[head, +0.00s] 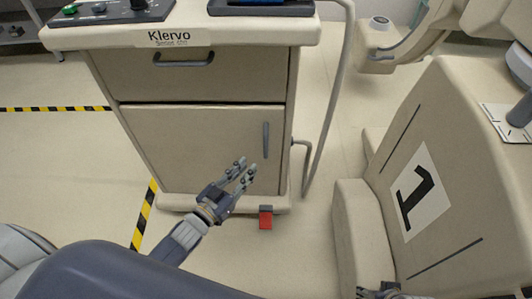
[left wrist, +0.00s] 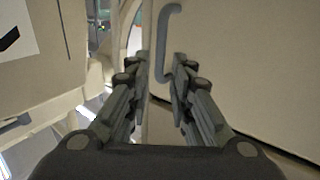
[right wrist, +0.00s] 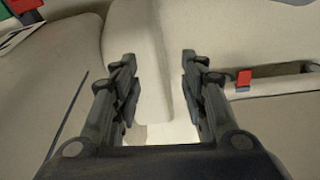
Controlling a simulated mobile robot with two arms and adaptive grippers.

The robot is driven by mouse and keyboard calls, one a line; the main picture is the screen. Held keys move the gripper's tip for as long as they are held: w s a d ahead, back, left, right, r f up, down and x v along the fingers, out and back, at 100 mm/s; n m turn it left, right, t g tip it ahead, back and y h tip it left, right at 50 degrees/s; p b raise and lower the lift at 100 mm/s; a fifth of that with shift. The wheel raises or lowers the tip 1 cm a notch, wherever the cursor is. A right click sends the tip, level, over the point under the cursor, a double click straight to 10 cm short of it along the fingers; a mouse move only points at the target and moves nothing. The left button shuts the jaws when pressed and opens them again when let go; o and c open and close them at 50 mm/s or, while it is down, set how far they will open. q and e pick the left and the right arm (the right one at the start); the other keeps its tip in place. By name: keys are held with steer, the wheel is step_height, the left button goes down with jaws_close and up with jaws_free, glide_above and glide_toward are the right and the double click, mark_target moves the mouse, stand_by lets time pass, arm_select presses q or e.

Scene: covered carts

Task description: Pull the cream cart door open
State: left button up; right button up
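The cream cart door (head: 195,150) is shut, below a drawer front. Its grey upright handle (head: 266,140) is near the door's right edge. My left gripper (head: 248,168) is open and empty, in front of the door, below and left of the handle in the head view. In the left wrist view the handle (left wrist: 163,40) shows ahead, above and around the gap between the fingertips; I see no grip on it. My right gripper (right wrist: 160,62) is open and empty in the right wrist view; only a part shows at the bottom of the head view.
The cart's drawer handle (head: 184,60) is above the door. A red pedal (head: 266,218) sticks out at the cart's foot. A grey bent rail (head: 335,100) runs along its right side. A cream machine marked 1 (head: 445,190) stands close on the right. Floor is clear on the left.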

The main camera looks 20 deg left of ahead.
mark_target(266, 158)
arm_select(q)
steer(key=shift+b+x, duration=0.9)
steer(key=shift+x, duration=4.55)
arm_select(e)
steer(key=shift+v, duration=2.6)
arm_select(q)
steer(key=shift+a, duration=0.1)
arm_select(e)
steer(key=shift+w, duration=0.1)
arm_select(q)
jaws_close()
